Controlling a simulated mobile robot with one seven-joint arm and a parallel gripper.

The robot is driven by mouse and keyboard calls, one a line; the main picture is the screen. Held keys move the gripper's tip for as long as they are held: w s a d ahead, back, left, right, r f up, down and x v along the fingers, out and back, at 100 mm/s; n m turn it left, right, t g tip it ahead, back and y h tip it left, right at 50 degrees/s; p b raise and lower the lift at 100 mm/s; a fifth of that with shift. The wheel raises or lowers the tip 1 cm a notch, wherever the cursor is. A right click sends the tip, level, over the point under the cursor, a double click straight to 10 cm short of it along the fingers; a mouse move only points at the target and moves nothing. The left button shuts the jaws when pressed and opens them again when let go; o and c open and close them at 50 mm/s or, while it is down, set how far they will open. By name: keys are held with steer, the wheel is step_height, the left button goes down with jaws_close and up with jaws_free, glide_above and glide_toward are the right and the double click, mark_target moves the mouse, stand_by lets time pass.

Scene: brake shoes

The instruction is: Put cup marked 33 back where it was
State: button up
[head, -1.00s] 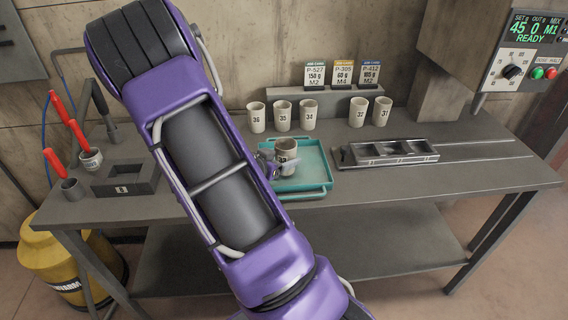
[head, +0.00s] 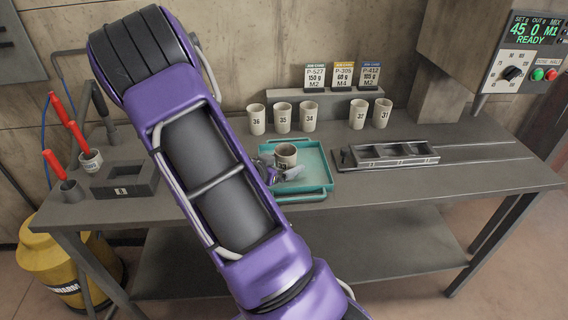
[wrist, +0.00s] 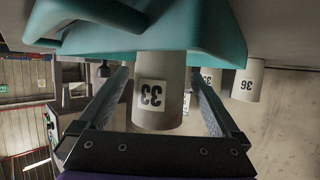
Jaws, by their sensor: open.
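The cup marked 33 (head: 286,153) stands upright in the teal tray (head: 317,190) on the bench, its lower part hidden behind my gripper. My gripper (head: 283,174) is open at the near side of the cup, low over the tray. In the wrist view, which is upside down, cup 33 (wrist: 157,92) shows between the two spread fingers of my gripper (wrist: 156,76), with a gap on each side. The tray wall (wrist: 215,35) hides its base there. In the row behind, a wide gap lies between cup 34 (head: 308,116) and cup 32 (head: 358,115).
Cups 36 (head: 256,119), 35 (head: 282,118) and 31 (head: 382,113) stand in the back row, before a ledge with job cards (head: 343,76). A metal mould on a rail (head: 390,153) is right of the tray. Red-handled tools stand at left.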

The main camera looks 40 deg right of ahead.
steer(key=p+v, duration=0.1)
steer(key=v, duration=1.1)
steer(key=shift+p, duration=0.3)
